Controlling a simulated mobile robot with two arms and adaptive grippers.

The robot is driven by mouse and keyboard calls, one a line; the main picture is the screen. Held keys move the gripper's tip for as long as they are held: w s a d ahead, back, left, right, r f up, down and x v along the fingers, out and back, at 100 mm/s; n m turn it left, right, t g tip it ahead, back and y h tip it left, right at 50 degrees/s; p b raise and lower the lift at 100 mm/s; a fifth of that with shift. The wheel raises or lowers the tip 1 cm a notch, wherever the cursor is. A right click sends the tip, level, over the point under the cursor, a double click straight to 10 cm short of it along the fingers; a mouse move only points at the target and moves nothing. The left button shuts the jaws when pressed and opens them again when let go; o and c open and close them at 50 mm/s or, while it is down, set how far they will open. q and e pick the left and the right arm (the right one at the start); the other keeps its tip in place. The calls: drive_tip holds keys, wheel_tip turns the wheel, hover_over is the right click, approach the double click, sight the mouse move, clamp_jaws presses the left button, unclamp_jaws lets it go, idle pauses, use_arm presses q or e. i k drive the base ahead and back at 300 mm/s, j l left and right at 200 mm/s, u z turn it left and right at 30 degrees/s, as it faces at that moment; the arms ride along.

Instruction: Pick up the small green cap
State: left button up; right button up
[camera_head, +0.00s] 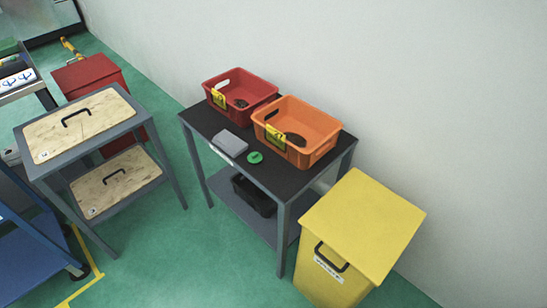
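The small green cap (255,158) lies on the black table top (281,176), near its front edge. It is just right of a grey flat box and in front of the orange crate. Nothing covers it in the head view. Neither of my grippers shows in this view.
On the table stand a red crate (218,88), an orange crate (321,122) with dark parts inside, and a grey box (230,143). A yellow bin (365,227) stands right of the table. A cart with wooden boards (84,120) stands left. Green floor (197,250) in front is free.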

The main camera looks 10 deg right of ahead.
sight(255, 157)
drive_tip(key=i+j+z, duration=0.1)
drive_tip(key=z, duration=0.35)
drive_tip(key=i+j+z, duration=0.1)
drive_tip(key=z, duration=0.3)
drive_tip(key=j+z, duration=0.25)
drive_tip(key=z, duration=0.2)
drive_tip(key=j+z, duration=0.2)
drive_tip(key=z, duration=0.25)
drive_tip(key=i, duration=0.05)
